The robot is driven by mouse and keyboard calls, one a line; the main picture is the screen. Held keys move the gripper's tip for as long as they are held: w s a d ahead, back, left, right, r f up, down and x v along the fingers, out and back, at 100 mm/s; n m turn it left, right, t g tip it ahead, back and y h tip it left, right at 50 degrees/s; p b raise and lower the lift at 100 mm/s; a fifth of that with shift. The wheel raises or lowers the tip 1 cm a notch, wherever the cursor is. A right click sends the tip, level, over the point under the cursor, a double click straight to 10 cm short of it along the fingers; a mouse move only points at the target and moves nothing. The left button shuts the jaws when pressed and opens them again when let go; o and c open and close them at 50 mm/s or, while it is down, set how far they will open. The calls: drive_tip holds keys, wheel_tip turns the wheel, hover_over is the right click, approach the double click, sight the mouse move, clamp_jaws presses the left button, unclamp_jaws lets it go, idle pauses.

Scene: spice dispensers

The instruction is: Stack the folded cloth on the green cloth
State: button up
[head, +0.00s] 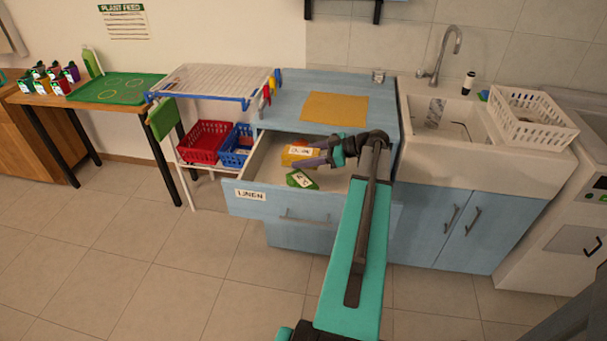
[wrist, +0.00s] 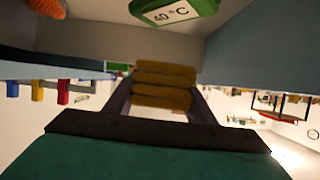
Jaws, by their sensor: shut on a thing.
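The folded cloth is yellow-orange with a white label (head: 297,155); it shows as a stacked roll of folds in the wrist view (wrist: 164,88). My gripper (head: 307,155) is shut on it, one finger on each side, over the open drawer. The green cloth (head: 302,180), with a white label, lies in the drawer just in front of the held cloth. In the wrist view the green cloth (wrist: 175,10) is cut by the top edge, its label reading "40 °C", apart from the held cloth. The height of the held cloth above the drawer floor is unclear.
The drawer (head: 262,205), labelled LINEN, stands open under a blue counter with a flat orange cloth (head: 334,107). Red (head: 205,140) and blue (head: 237,146) baskets sit left of it. The sink (head: 445,118) is at right. An orange thing (wrist: 46,8) at the wrist view's corner is unclear.

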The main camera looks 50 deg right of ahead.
sight(304, 180)
drive_tip(key=shift+f+p, duration=0.3)
drive_tip(key=shift+f, duration=1.6)
drive_tip(key=shift+f+p, duration=0.45)
drive_tip(key=shift+f, duration=1.4)
drive_tip(key=shift+f, duration=0.1)
drive_tip(key=o, duration=1.1)
drive_tip(key=shift+r, duration=0.2)
